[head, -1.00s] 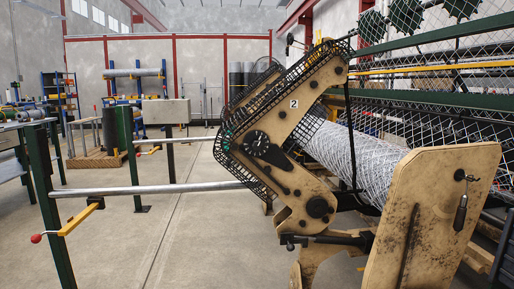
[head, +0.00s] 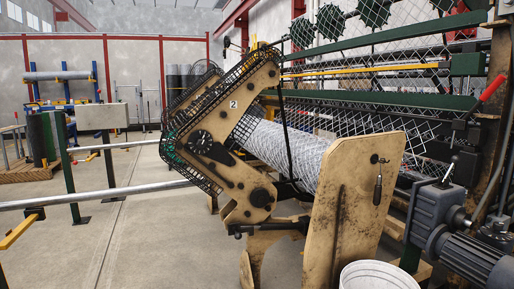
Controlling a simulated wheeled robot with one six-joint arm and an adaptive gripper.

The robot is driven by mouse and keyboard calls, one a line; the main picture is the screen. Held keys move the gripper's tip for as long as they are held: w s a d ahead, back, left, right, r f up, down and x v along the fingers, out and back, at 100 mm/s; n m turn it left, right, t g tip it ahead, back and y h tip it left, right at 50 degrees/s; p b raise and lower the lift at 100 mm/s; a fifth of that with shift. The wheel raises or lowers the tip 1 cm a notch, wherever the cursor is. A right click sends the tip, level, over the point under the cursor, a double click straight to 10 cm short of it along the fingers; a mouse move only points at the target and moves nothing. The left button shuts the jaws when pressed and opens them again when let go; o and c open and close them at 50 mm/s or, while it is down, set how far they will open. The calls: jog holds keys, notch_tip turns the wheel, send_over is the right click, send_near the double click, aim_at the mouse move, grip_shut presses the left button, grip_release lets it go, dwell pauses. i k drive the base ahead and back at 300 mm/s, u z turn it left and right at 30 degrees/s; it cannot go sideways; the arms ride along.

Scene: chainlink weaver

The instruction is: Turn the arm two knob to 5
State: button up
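The arm marked "2" (head: 234,104) is a tan, worn metal arm edged with black mesh guards, left of centre in the head view. The arm two knob (head: 201,142) is a round black dial with pale markings on its lower part. Its markings are too small to read, so I cannot tell its setting. A dark pointed piece lies just right of the knob. My gripper is not in view.
A tan upright plate (head: 345,205) stands in front of the mesh roll (head: 285,150). A white bucket (head: 378,275) and a grey motor (head: 470,255) are at the lower right. A metal rail (head: 100,198) crosses the left. Floor (head: 150,250) is open at the lower left.

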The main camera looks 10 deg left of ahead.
aim_at(201, 143)
jog(key=z, duration=0.55)
jog(key=k, duration=0.75)
jog(key=z, duration=0.45)
jog(key=i, duration=1.3)
jog(key=u, duration=1.4)
jog(key=i, duration=1)
jog(key=u, duration=1.15)
